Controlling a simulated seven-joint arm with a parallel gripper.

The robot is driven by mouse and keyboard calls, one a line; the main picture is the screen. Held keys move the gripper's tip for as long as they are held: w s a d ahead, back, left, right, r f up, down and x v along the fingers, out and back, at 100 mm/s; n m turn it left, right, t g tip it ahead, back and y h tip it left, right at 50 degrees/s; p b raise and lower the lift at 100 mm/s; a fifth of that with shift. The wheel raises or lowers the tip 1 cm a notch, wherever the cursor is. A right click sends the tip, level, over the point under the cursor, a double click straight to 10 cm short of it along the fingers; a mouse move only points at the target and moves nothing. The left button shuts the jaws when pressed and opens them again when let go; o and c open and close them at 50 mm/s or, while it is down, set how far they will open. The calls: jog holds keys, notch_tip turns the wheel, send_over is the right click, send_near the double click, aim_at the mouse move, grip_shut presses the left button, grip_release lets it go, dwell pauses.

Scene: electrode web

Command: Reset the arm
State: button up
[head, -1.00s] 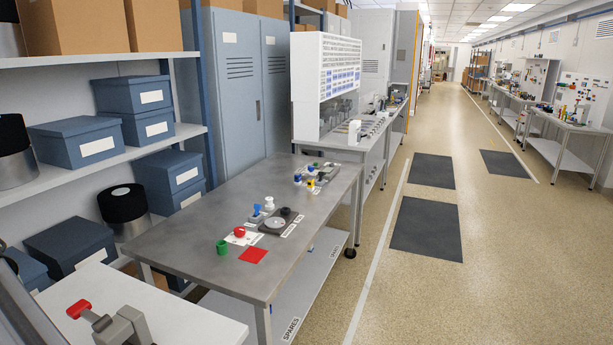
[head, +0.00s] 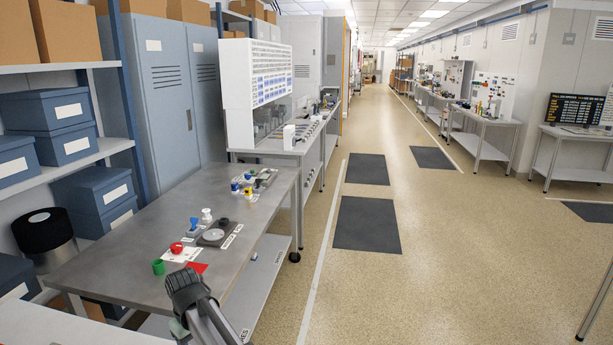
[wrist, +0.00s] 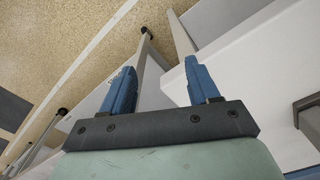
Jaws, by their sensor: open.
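My gripper (wrist: 161,82) shows in the wrist view with its two blue fingers spread well apart. Nothing is between the fingers. Beyond them are a pale surface, table legs and the speckled floor. In the head view my dark grey arm rises at the bottom middle, in front of the near edge of the grey metal table (head: 120,245). The fingers cannot be made out in the head view.
On the metal table are a green cup (head: 158,267), a red piece (head: 176,248), a grey round fixture (head: 213,236) and several small parts. Shelves with blue boxes (head: 60,111) stand left. A white surface (head: 40,328) is at bottom left. The aisle floor (head: 450,260) is open.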

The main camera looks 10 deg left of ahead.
jog(key=w+d+f+m, duration=0.2)
jog(key=w+d+f, duration=0.15)
jog(key=d, duration=0.65)
jog(key=w+d+f+m, duration=0.25)
jog(key=d+f, duration=0.25)
jog(key=d, duration=0.4)
jog(key=w+d+f+m, duration=0.2)
jog(key=w+d+f, duration=0.15)
jog(key=d, duration=0.65)
jog(key=s+d+f+m, duration=0.2)
jog(key=d+f, duration=0.1)
jog(key=d, duration=0.6)
jog(key=s+d+f+m, duration=0.2)
jog(key=d+f, duration=0.1)
jog(key=d, duration=0.6)
jog(key=s+d+f+m, duration=0.2)
jog(key=d+f, duration=0.1)
jog(key=d, duration=0.6)
jog(key=s+f+g, duration=0.3)
jog(key=s+f, duration=0.7)
jog(key=s, duration=0.5)
jog(key=s+f+g, duration=0.3)
jog(key=s+f, duration=0.7)
jog(key=s, duration=0.5)
jog(key=shift+s+d+f+g, duration=0.15)
jog(key=shift+d+f+g, duration=0.05)
jog(key=shift+f+g, duration=0.2)
